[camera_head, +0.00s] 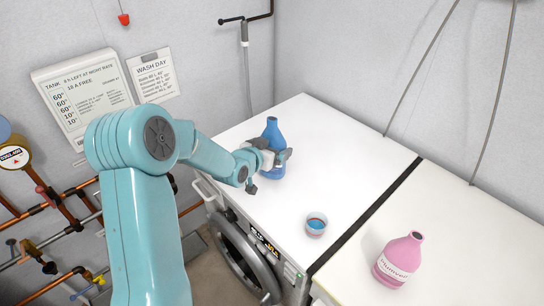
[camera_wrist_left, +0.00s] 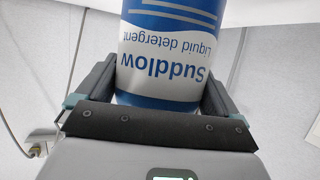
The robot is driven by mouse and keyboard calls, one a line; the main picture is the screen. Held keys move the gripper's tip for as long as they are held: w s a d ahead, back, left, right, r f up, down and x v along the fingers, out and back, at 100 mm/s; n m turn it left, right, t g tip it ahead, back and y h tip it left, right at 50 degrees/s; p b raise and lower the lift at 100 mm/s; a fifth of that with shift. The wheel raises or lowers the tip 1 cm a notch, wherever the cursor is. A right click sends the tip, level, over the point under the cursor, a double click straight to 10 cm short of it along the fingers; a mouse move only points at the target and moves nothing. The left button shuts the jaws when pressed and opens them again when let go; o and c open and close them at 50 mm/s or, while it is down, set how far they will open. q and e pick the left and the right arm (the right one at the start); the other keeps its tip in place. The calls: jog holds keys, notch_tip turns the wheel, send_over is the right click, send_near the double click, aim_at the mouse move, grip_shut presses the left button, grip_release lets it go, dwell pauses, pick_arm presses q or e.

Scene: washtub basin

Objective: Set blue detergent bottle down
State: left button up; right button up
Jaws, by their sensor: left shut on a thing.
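The blue detergent bottle (camera_head: 272,134) stands upright at the white machine top's left part in the head view. My left gripper (camera_head: 273,158) is shut around its body from the front left. In the left wrist view the bottle (camera_wrist_left: 172,50) fills the space between the two dark fingers of the left gripper (camera_wrist_left: 160,95), its label upside down. The bottle's base is partly hidden by the gripper in the head view, so I cannot tell whether it touches the white top (camera_head: 320,150). My right gripper is not in view.
A small cup with blue liquid (camera_head: 316,225) stands near the front edge of the top. A pink bottle (camera_head: 399,260) stands on the neighbouring white top, across a dark gap (camera_head: 385,205). The top behind and right of the blue bottle is clear.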

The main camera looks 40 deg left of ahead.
pick_arm(q)
notch_tip(320, 180, down, 3)
jog(key=shift+f, duration=0.2)
jog(key=shift+w+a+f, duration=0.1)
jog(key=shift+w+f, duration=0.05)
jog(key=shift+f, duration=0.05)
jog(key=o, duration=1.5)
jog(key=shift+f, duration=0.2)
jog(key=shift+d+r, duration=0.1)
jog(key=shift+d, duration=0.1)
